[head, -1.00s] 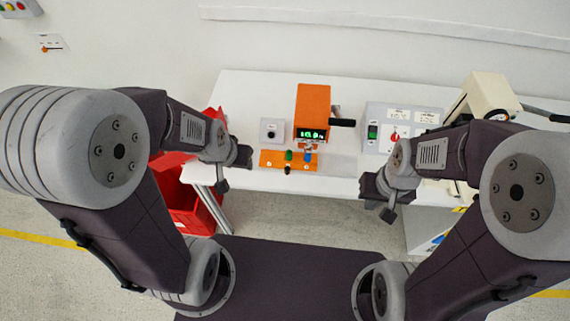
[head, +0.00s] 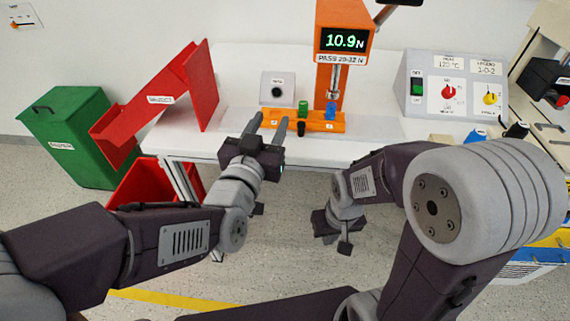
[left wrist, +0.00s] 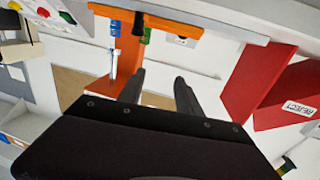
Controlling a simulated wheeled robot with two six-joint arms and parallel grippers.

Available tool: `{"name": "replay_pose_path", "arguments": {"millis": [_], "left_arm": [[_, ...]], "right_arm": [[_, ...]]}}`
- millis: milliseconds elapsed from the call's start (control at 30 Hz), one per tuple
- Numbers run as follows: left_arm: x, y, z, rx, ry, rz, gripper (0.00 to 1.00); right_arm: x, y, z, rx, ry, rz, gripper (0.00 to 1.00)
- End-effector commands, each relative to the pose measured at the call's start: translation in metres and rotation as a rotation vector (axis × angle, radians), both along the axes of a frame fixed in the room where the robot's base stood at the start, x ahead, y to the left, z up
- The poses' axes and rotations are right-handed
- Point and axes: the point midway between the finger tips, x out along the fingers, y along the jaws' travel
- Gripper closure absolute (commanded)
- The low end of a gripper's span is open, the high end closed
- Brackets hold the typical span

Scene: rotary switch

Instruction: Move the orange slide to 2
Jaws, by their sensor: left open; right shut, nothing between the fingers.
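The orange slide (head: 315,125) is a low orange bar at the foot of the orange press, bearing a green piece (head: 303,108), a blue piece (head: 330,110) and a black knob (head: 301,129) at its front. Small white labels sit on its front, too small to read. My left gripper (head: 269,126) is open and empty, its fingers pointing at the slide's left part, apart from the knob. In the left wrist view the slide (left wrist: 172,24) lies beyond my open fingers (left wrist: 159,76). My right gripper (head: 344,247) is shut and empty, low before the table.
The orange press (head: 343,15) reads 10.9 N and stands over the slide. A grey button box (head: 278,89) is behind left, a control box (head: 445,90) right, and a red chute (head: 203,85) left.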

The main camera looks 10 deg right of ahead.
Motion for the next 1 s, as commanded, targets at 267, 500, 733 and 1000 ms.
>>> {"name": "replay_pose_path", "arguments": {"millis": [267, 500, 733, 1000], "left_arm": [[-0.026, -0.034, -0.052, -0.004, -0.003, -0.098, 0.59], [-0.012, -0.042, -0.052, -0.004, -0.003, -0.096, 0.59], [0.03, -0.066, -0.053, -0.004, -0.003, -0.095, 0.59], [0.052, -0.08, -0.051, -0.003, -0.003, -0.096, 0.59]], "right_arm": [[0.0, 0.0, -0.055, 0.0, -0.001, 0.0, 1.0], [0.0, 0.0, -0.058, 0.0, -0.001, 0.0, 1.0], [0.0, 0.0, -0.07, 0.0, -0.001, 0.0, 1.0], [0.0, 0.0, -0.074, 0.0, -0.001, 0.0, 1.0]]}}
